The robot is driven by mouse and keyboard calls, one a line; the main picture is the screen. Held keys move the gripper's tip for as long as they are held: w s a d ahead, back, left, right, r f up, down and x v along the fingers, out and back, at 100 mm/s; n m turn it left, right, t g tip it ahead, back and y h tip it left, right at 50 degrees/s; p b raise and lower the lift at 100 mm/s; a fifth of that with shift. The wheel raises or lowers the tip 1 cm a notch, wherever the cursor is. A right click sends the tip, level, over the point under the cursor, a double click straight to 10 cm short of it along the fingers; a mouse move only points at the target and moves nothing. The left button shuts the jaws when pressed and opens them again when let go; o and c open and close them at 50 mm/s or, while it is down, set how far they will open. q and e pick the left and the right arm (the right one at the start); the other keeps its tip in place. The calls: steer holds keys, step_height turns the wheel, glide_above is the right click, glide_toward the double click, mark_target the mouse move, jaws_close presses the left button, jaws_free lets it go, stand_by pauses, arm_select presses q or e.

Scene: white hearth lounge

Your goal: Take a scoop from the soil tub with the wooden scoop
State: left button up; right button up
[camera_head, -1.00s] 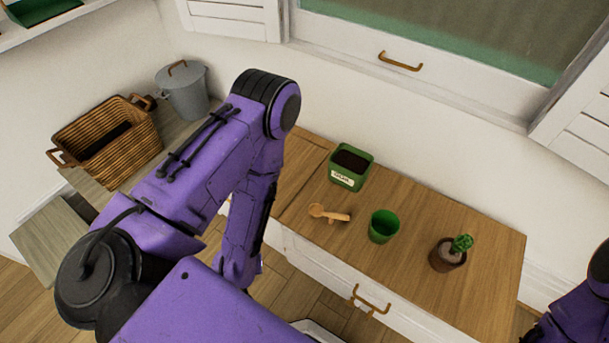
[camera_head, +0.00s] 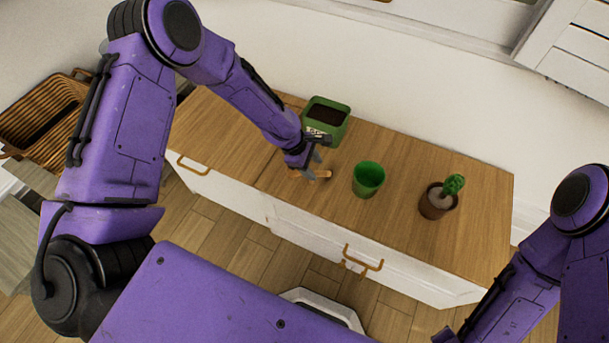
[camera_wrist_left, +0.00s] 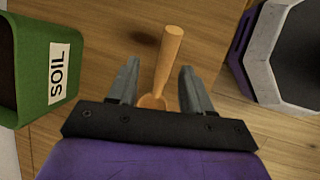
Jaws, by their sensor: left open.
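The green soil tub (camera_head: 338,133) stands at the back of the wooden counter, filled with dark soil. Its SOIL label shows in the left wrist view on the tub (camera_wrist_left: 35,85). The wooden scoop (camera_head: 323,175) lies on the counter in front of the tub, partly hidden by my left gripper. My left gripper (camera_head: 318,161) is over the scoop. In the left wrist view its open fingers (camera_wrist_left: 158,85) stand either side of the scoop's handle (camera_wrist_left: 169,58), with the bowl partly hidden by the gripper body.
A green empty pot (camera_head: 369,181) stands right of the scoop. A brown pot with a small cactus (camera_head: 437,203) stands further right. A wicker basket (camera_head: 35,125) is at far left. The counter's right end (camera_head: 480,240) is clear.

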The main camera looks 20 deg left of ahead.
mark_target(316, 172)
arm_select(q)
steer(key=x, duration=0.3)
steer(key=shift+s+d+f, duration=0.2)
steer(key=shift+s, duration=0.1)
steer(key=shift+w+d+f, duration=0.15)
steer(key=shift+f, duration=0.2)
jaws_close()
steer(key=shift+r, duration=0.1)
step_height(316, 172, up, 3)
steer(key=shift+r, duration=0.1)
steer(key=s+r+p, duration=0.1)
steer(key=s+r, duration=0.4)
steer(key=s, duration=0.2)
steer(key=s+a+r+p, duration=0.1)
steer(key=s+r, duration=0.3)
steer(key=s, duration=0.3)
steer(key=shift+r+p, duration=0.3)
steer(key=shift+r, duration=0.05)
